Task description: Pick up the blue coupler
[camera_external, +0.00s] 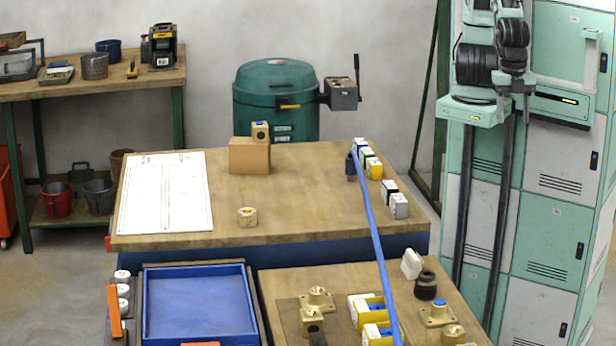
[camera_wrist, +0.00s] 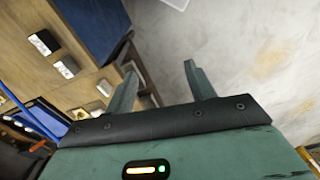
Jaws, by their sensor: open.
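A small dark blue cylinder (camera_external: 351,168), which may be the blue coupler, stands on the far table beside the upper end of a long blue hose or bar (camera_external: 370,225). I cannot tell for sure that it is the coupler. My gripper (camera_wrist: 160,68) is open, with nothing between its fingers, in the wrist view. It hangs over the floor just off a table edge. The blue hose also shows at the left of the wrist view (camera_wrist: 30,118). The dark blue cylinder cannot be made out there. In the external view my arm is at the upper right, well away from the cylinder.
Several small white, black and yellow blocks (camera_external: 374,168) line the far table's right side. A blue tray (camera_external: 200,305) and brass fittings (camera_external: 318,299) are in front.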

